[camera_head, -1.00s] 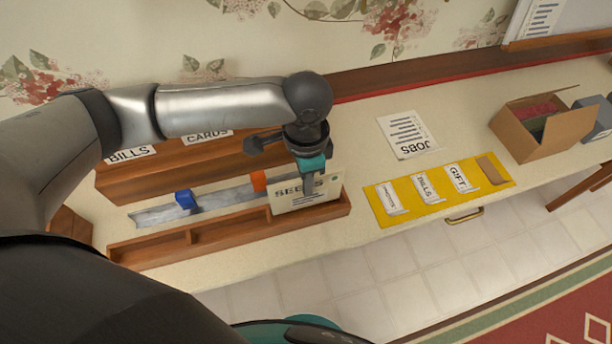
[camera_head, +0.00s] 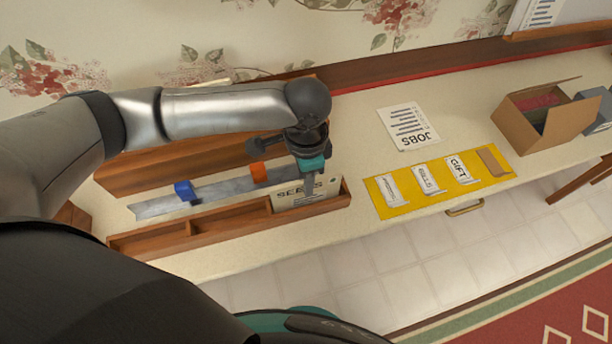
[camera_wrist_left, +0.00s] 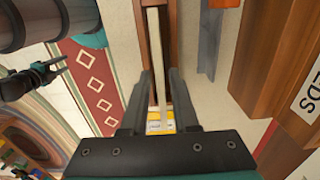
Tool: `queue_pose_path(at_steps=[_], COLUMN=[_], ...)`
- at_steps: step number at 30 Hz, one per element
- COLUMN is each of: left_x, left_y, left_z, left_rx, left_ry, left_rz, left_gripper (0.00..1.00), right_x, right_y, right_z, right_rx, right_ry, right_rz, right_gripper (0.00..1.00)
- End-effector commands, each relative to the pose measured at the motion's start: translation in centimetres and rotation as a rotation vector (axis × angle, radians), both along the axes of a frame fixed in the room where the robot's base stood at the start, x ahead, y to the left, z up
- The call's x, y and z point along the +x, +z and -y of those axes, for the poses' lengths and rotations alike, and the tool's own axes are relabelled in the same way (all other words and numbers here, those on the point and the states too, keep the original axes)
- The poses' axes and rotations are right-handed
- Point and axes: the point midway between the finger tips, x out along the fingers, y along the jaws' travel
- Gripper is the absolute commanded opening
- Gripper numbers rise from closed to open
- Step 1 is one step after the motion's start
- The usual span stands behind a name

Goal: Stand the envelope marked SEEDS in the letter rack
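The cream SEEDS envelope (camera_head: 290,190) stands upright in the right compartment of the low wooden rack (camera_head: 220,226). The rack's front wall hides its lower edge. My left gripper (camera_head: 309,180) is shut on the envelope's top part from above. In the left wrist view the envelope (camera_wrist_left: 154,55) is a thin pale edge between the two fingers (camera_wrist_left: 160,100). I cannot tell whether its bottom touches the rack floor. My right gripper (camera_wrist_left: 55,68) shows at the left of the wrist view, with its fingers apart and empty.
Behind the rack lie a grey metal strip (camera_head: 218,188) with blue (camera_head: 185,192) and orange (camera_head: 258,172) blocks, and a taller wooden box (camera_head: 150,175). A yellow mat (camera_head: 405,207) with several tags, a JOBS sheet (camera_head: 408,128) and an open carton (camera_head: 520,123) are to the right.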

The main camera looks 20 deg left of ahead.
Motion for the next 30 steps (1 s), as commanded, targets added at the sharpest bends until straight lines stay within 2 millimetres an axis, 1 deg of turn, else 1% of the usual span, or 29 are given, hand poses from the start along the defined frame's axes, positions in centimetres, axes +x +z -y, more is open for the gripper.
queue_pose_path(at_steps=[1,3,4,11,14,17,20,24,30], left_x=[0.0,0.0,0.0,0.0,0.0,0.0,0.1,0.1,0.1], left_y=[0.0,0.0,0.0,0.0,0.5,1.8,3.9,7.4,11.9], left_z=[0.0,0.0,0.0,0.0,0.0,0.0,0.0,0.1,0.0], left_rx=[0.000,0.000,0.000,0.000,0.001,-0.002,-0.002,-0.002,-0.001], left_ry=[0.000,0.000,0.000,0.000,0.000,0.000,0.000,-0.002,-0.001], left_rz=[0.000,0.000,0.000,0.000,0.001,0.001,0.005,0.004,0.003], left_gripper=[0.35,0.43,0.45,0.45,0.45,0.45,0.45,0.45,0.45], right_x=[0.0,0.0,0.0,0.0,0.0,0.1,0.1,0.1,0.1], right_y=[0.0,0.0,0.0,0.0,0.1,0.5,1.0,1.7,2.6], right_z=[0.0,0.0,0.0,0.0,0.0,0.0,0.0,0.0,0.0], right_rx=[0.000,0.000,0.000,0.000,0.000,0.000,0.000,0.000,0.000], right_ry=[0.000,0.000,0.000,0.000,0.000,0.000,0.000,-0.001,-0.001], right_rz=[0.000,0.000,0.000,0.001,0.001,0.001,0.001,0.001,0.001], right_gripper=[0.50,0.50,0.50,0.50,0.50,0.50,0.50,0.50,0.50])
